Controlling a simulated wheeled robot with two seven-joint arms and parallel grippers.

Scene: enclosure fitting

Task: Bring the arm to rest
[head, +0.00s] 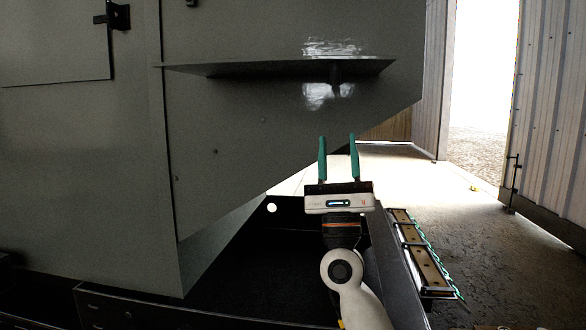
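My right gripper (339,160) points up in the lower middle of the head view, at the end of my white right arm. Its two green fingers stand apart with nothing between them. The fingertips are below a thin grey shelf plate (250,68) that juts from the grey enclosure wall (230,120); in the picture there is a gap between them. My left gripper is not in view.
A dark frame (150,310) runs along the bottom below the enclosure. A rack with tan panels (418,252) and green edging lies at right. A corrugated wall (555,110) stands far right. The floor (500,260) between is mostly clear, leading to a bright opening.

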